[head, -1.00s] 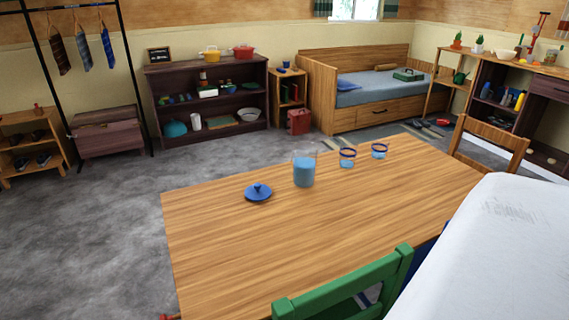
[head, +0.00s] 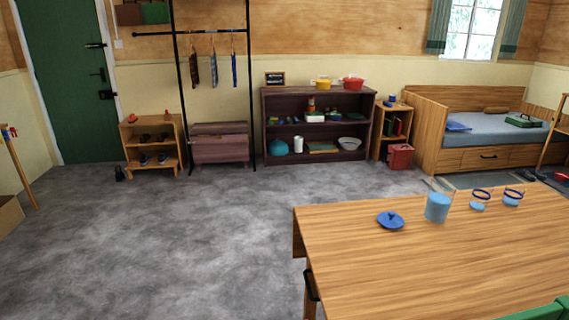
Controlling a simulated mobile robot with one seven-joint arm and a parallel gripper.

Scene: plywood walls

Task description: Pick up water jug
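The water jug (head: 437,207) is a clear upright vessel with blue water in it. It stands near the far edge of the wooden table (head: 400,265), at the right of the head view. A blue lid with a knob (head: 390,220) lies on the table just left of the jug. Two clear glasses with blue rims and blue water, one nearer (head: 479,199) and one farther right (head: 513,197), stand right of the jug. My gripper does not show in the head view.
Grey floor (head: 160,240) is open left of the table. A green chair (head: 540,312) is at the table's near right. A dark shelf (head: 315,125), a shoe rack (head: 152,145), a clothes rail and a bed (head: 490,130) line the far wall.

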